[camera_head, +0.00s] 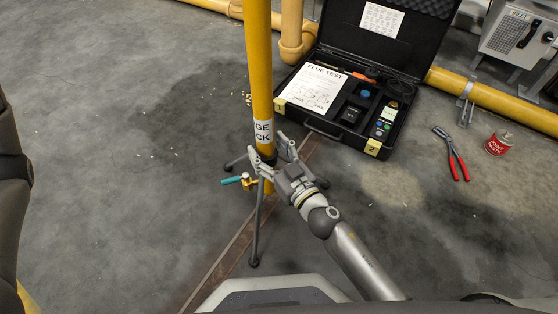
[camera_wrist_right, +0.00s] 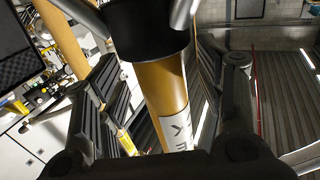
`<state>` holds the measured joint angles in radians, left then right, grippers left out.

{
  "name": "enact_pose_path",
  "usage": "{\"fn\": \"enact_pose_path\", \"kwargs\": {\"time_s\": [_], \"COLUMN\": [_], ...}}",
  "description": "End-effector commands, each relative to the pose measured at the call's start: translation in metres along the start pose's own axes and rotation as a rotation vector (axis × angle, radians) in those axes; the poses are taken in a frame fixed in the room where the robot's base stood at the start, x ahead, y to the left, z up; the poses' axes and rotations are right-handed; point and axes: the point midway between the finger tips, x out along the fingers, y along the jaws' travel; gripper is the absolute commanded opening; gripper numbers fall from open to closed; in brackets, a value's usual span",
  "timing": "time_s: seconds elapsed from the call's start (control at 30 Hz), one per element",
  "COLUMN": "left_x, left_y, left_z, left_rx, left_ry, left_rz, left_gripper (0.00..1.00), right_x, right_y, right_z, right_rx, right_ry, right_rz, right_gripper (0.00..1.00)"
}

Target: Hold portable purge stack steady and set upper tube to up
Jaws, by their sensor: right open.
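The portable purge stack (camera_head: 259,60) is a yellow upright tube on a dark tripod. A white label reading "GE CK" in part (camera_head: 263,130) is on its lower tube. A small brass valve with a teal handle (camera_head: 231,180) sticks out low on its left. My right gripper (camera_head: 266,152) reaches in from the lower right, with one finger on each side of the tube just below the label. In the right wrist view the yellow tube (camera_wrist_right: 165,85) and black collar (camera_wrist_right: 145,35) lie between the open fingers. The tube's top is out of view. My left gripper is out of view.
An open black case (camera_head: 335,120) with a flue test sheet and instruments stands behind right. Red-handled pliers (camera_head: 455,155) and a red tin (camera_head: 498,143) lie on the floor at right. A yellow pipe (camera_head: 500,107) runs along the back.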

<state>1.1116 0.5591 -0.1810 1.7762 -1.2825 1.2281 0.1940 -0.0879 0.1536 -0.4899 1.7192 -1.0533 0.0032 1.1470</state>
Motion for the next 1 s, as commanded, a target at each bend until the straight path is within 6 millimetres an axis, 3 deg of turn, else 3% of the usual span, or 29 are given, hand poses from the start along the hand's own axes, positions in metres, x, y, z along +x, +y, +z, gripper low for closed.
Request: {"fn": "enact_pose_path", "kwargs": {"time_s": [0.13,0.47,0.9,1.0], "left_x": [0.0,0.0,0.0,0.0], "left_y": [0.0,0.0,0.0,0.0], "left_z": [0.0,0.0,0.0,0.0], "left_rx": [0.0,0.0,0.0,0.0], "left_ry": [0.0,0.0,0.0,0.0], "left_rz": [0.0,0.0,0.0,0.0], "left_gripper": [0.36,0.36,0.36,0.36], "right_x": [0.0118,0.0143,0.014,0.014], "right_y": [-0.0001,-0.0002,-0.0002,-0.0002], "right_z": [-0.0008,-0.0004,-0.0004,-0.0004], "right_rx": [0.0,0.0,0.0,0.0], "right_ry": [0.001,0.0,0.0,0.0], "right_rz": [0.0,0.0,0.0,0.0], "right_gripper": [0.63,0.63,0.06,0.0]}}
